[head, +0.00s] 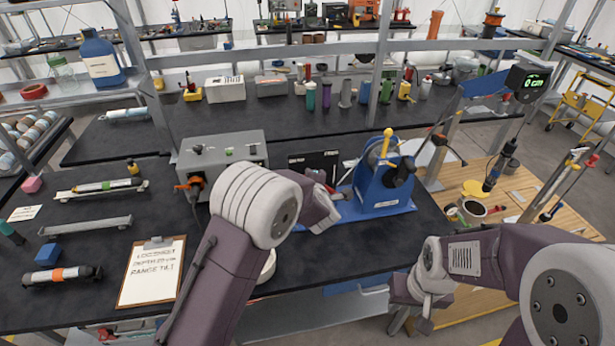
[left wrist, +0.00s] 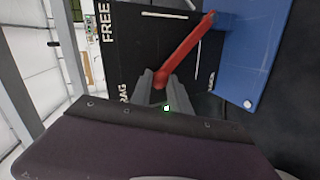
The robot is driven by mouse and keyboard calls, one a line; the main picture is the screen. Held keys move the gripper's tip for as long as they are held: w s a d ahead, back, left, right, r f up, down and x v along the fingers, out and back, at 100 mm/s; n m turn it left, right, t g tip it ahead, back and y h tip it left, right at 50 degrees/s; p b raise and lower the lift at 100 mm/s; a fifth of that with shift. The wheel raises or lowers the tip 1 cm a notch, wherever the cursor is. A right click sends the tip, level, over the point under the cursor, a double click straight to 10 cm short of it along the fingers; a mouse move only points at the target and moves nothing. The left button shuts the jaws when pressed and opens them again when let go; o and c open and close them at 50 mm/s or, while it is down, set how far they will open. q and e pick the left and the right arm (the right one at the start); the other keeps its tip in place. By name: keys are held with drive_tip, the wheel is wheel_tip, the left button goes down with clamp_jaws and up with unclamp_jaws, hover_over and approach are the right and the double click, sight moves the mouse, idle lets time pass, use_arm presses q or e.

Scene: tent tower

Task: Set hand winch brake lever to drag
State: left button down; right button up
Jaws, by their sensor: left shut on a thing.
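The blue hand winch (head: 375,190) with a yellow-topped handle stands on the black bench. A black lettered panel (head: 318,160) is at its left side. In the left wrist view, the red brake lever (left wrist: 188,48) slants from the blue housing down-left across this panel (left wrist: 150,40). FREE is at the panel's upper left; the partly hidden letters RAG are lower left. A third label at right is unreadable. My left gripper (left wrist: 160,88) is shut on the lever's lower end, near the RAG letters. My right gripper (head: 412,305) hangs before the bench, apart from the winch; its jaws are unclear.
A grey box (head: 222,150) with an orange fitting stands left of the winch. A clipboard (head: 150,275) lies at the bench's front left. A post with a green display (head: 530,84) rises at the right above a wooden deck (head: 480,185) holding a pot.

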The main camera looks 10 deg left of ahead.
use_arm(q)
drive_tip(key=c, duration=1.5)
unclamp_jaws()
drive_tip(key=shift+w, duration=0.1)
drive_tip(key=v, duration=0.9)
drive_tip(key=shift+b, duration=0.3)
drive_tip(key=shift+a, duration=0.1)
